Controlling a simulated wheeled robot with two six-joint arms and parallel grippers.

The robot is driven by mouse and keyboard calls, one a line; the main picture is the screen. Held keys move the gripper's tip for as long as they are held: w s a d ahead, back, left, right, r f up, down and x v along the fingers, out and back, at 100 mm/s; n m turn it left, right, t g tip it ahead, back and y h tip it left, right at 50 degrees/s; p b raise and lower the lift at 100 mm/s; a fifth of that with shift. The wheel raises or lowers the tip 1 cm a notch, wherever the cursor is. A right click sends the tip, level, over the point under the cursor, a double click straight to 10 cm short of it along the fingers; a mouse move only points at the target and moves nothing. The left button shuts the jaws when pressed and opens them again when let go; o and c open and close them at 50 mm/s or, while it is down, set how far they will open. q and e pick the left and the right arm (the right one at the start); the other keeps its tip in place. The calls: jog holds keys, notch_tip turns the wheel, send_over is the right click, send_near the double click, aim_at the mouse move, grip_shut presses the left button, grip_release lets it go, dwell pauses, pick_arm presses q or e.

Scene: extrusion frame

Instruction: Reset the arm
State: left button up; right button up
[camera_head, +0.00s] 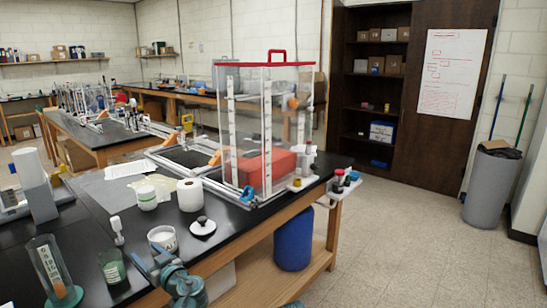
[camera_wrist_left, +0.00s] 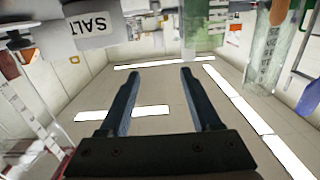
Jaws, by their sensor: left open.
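My left gripper (camera_head: 146,262) is low in the head view, at the near edge of the black bench, between the green glass beaker (camera_head: 112,270) and the white labelled jar (camera_head: 162,239). In the left wrist view its two dark fingers (camera_wrist_left: 160,72) stand apart with nothing between them. That view looks up at the ceiling and is upside down; a jar marked SALT (camera_wrist_left: 92,26) hangs at its upper left, clear of the fingers. My right gripper is not in view.
A clear-walled frame with a red handle (camera_head: 277,57) stands on the black bench (camera_head: 135,232). A blue bin (camera_head: 293,240) stands below.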

pick_arm(q)
jog(key=shift+f+g, duration=0.3)
jog(key=s+d+f+m+g+h+p, duration=0.3)
jog(key=s+d, duration=0.3)
jog(key=d, duration=0.3)
jog(key=s+d+f+m+g+h+p, duration=0.3)
jog(key=s+d+f+m+g+h, duration=0.1)
jog(key=d, duration=0.6)
jog(key=s+d+f+m+g+h+p, duration=0.3)
jog(key=s+d+f+m+g+h, duration=0.1)
jog(key=s+d, duration=0.6)
jog(key=m+h, duration=0.1)
jog(key=m, duration=0.1)
jog(key=shift+s+f+m, duration=0.25)
jog(key=shift+m, duration=0.05)
